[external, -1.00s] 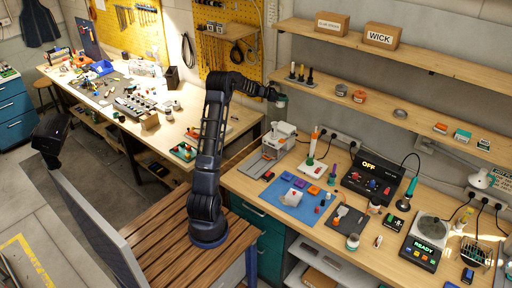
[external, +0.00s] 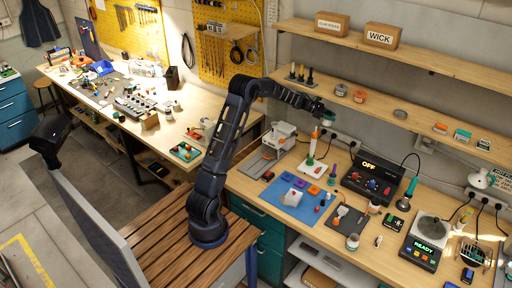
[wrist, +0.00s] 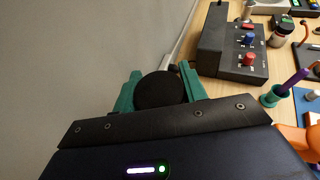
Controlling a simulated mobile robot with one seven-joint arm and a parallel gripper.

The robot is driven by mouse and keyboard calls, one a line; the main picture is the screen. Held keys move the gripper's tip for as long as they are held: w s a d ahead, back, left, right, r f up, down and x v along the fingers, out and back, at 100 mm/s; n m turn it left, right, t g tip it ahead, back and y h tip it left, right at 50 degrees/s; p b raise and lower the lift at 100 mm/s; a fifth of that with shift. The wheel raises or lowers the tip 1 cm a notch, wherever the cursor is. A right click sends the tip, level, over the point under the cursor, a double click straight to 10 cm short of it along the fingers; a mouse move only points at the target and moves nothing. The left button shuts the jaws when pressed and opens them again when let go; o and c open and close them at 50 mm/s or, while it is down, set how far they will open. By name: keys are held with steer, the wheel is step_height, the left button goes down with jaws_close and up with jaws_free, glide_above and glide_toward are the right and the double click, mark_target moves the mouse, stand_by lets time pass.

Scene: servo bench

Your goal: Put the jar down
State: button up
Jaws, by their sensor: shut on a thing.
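The jar (external: 329,117) is in my gripper (external: 321,109), held up in the air in front of the wall, below the lower shelf and above the back of the bench. In the wrist view its round black lid (wrist: 160,91) sits between the two teal fingers of my gripper (wrist: 158,88), which are shut on it. The jar's body is mostly hidden below the lid in that view, and it is small in the external view.
A black station reading OFF (external: 371,181) stands to the right of the gripper; its knobs show in the wrist view (wrist: 236,55). A white stand (external: 312,170) and blue mat (external: 297,203) lie below. The lower shelf (external: 455,138) carries several small containers, with bare stretches between them.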

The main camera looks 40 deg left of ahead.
steer(key=s+d+m+g, duration=0.2)
steer(key=s+d, duration=0.4)
steer(key=d, duration=0.7)
steer(key=s+d+m+g+h, duration=0.1)
steer(key=s+d+m+g, duration=0.15)
steer(key=s+d, duration=0.75)
steer(key=s+d+m+g, duration=0.1)
steer(key=s+d+g, duration=0.2)
steer(key=d, duration=1.3)
steer(key=s+d+m+g+y, duration=0.1)
steer(key=s+d+m+g, duration=0.1)
steer(key=s+d, duration=0.8)
steer(key=s+d+m+g, duration=0.2)
steer(key=s+d, duration=0.4)
steer(key=s, duration=0.7)
steer(key=s+d+m+g+y, duration=0.1)
steer(key=s+d+m+g, duration=0.1)
steer(key=s+d, duration=0.75)
steer(key=f, duration=0.6)
steer(key=s+a+f, duration=0.1)
steer(key=f, duration=0.6)
steer(key=s+a+f, duration=0.1)
steer(key=f, duration=0.5)
steer(key=shift+s+f, duration=0.2)
steer(key=shift+f, duration=0.05)
steer(key=shift+f, duration=0.1)
steer(key=o, duration=1)
steer(key=shift+o, duration=0.2)
